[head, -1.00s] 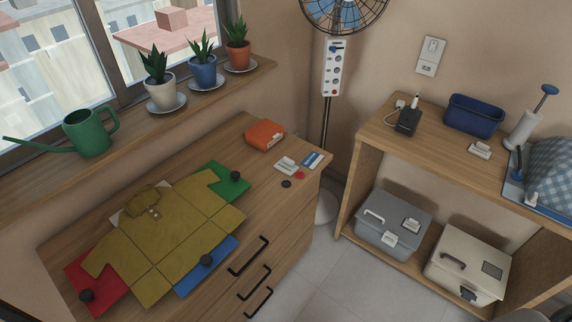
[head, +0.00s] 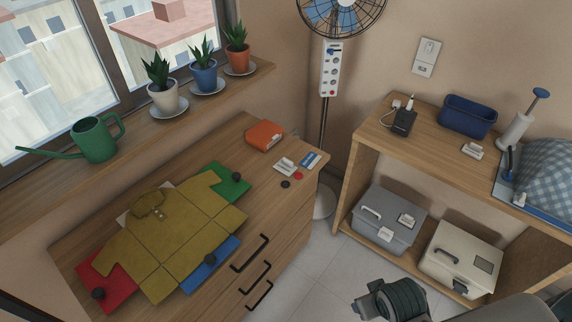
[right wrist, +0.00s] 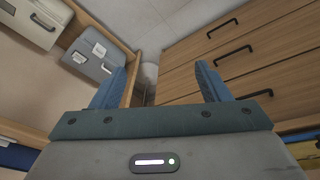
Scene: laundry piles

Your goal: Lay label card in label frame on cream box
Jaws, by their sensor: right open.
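The cream box (head: 461,259) stands on the low shelf at the right, with a dark handle on its lid. A dark rectangular frame (head: 484,264) lies on the lid, right of the handle, and looks empty. The box also shows at the upper left of the right wrist view (right wrist: 25,22). Small white card-like pieces lie on the shelf top (head: 473,150), on the dresser (head: 285,164) and on the grey box (head: 386,234); I cannot tell which is the label card. My right gripper (right wrist: 158,80) is open and empty, apart from the boxes. My left gripper is out of view.
The grey box (head: 388,215) stands left of the cream box, under the shelf top (head: 432,143). A blue bin (head: 468,117), charger and checked cloth crowd that top.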

